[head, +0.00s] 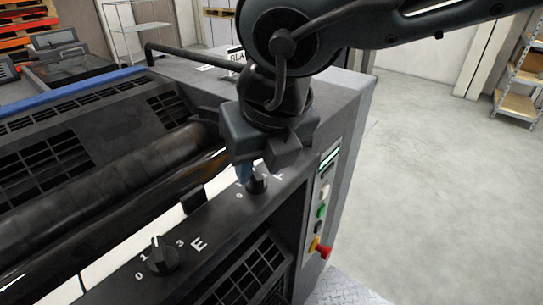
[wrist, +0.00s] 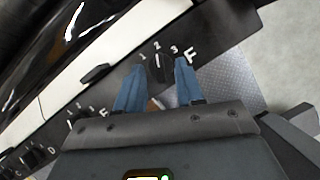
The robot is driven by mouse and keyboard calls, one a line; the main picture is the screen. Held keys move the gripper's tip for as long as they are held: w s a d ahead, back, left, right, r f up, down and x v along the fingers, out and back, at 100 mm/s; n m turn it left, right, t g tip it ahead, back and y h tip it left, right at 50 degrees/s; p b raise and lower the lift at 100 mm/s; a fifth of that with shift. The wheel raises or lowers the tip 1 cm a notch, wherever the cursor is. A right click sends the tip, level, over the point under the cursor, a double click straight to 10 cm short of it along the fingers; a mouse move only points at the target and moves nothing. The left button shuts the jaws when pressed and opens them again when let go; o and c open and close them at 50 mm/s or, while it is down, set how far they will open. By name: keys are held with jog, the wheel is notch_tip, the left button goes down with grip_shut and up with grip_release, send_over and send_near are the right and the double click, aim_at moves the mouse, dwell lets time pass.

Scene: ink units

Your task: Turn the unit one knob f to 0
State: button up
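The unit one knob F (wrist: 158,70) is a black dial on the dark panel, with the numbers 1, 2 and 3 and a white letter F beside it. Its pointer seems to face roughly the 2; the 0 is hidden, probably behind the left finger. My gripper (wrist: 160,64) has its two blue fingers apart, one on each side of the knob, with gaps showing between them and it. In the head view my gripper (head: 250,172) is right above knob F (head: 258,184), partly covering it and its marks.
Knob E (head: 158,256), with its own numbers, sits nearer on the same panel; it also shows in the wrist view (wrist: 82,118). A button column with a red knob (head: 319,248) is on the unit's right end. Open floor lies to the right.

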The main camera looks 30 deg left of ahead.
jog(key=shift+w+a+f, duration=0.1)
jog(key=shift+a+f, duration=0.1)
jog(key=shift+f, duration=0.35)
grip_shut()
